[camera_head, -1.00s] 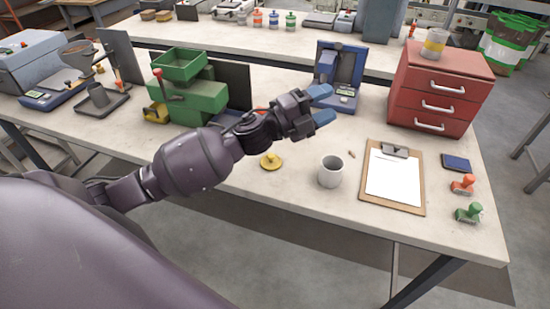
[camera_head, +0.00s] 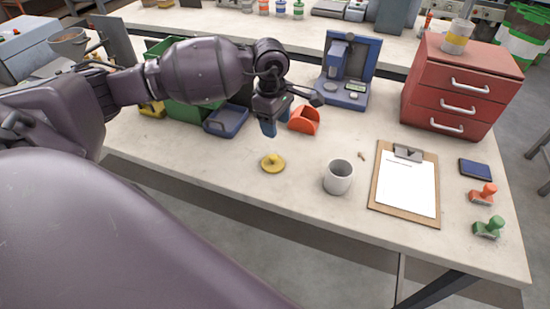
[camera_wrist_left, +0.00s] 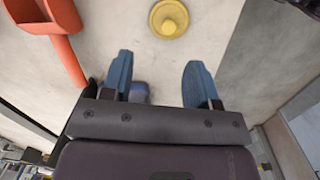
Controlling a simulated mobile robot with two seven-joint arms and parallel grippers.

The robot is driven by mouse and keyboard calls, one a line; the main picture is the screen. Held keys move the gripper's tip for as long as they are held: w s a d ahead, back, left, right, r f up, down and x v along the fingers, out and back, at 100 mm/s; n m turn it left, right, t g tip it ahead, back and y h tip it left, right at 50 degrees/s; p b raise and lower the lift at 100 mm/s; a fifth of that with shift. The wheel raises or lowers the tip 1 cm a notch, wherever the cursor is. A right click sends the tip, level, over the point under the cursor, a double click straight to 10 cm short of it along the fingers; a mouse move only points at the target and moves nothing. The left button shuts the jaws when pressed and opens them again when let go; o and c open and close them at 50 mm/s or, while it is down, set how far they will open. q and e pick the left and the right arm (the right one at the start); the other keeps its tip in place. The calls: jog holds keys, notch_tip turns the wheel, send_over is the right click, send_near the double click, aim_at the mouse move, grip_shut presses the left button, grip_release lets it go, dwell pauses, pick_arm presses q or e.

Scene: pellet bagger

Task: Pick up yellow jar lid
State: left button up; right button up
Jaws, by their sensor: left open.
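The yellow jar lid (camera_head: 273,163) lies flat on the white worktop with its round knob up, left of a grey mug. It also shows in the left wrist view (camera_wrist_left: 169,18), at the top, beyond the fingertips. My left gripper (camera_head: 269,128) points down above the table behind the lid, its blue fingers apart from it. In the left wrist view its two blue fingers (camera_wrist_left: 157,78) are spread with nothing held between them. My right gripper is in neither view.
The grey mug (camera_head: 338,177) stands right of the lid. An orange scoop (camera_head: 304,121) lies beside my left gripper, and a blue tray (camera_head: 228,119) is to its left. A clipboard (camera_head: 405,188) and red drawers (camera_head: 459,88) are further right. The table around the lid is clear.

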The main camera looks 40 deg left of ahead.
pick_arm(q)
jog(key=s+a, duration=0.1)
send_over(273, 156)
jog(key=shift+m+g+y, duration=0.3)
jog(key=shift+m+y, duration=0.1)
jog(key=f, duration=0.6)
jog(key=shift+a, duration=0.3)
jog(key=shift+d+f, duration=0.15)
jog(key=shift+f, duration=1.1)
jog(key=shift+d+f, duration=0.1)
jog(key=shift+f, duration=1.1)
jog(key=c, duration=1)
jog(key=shift+r, duration=0.15)
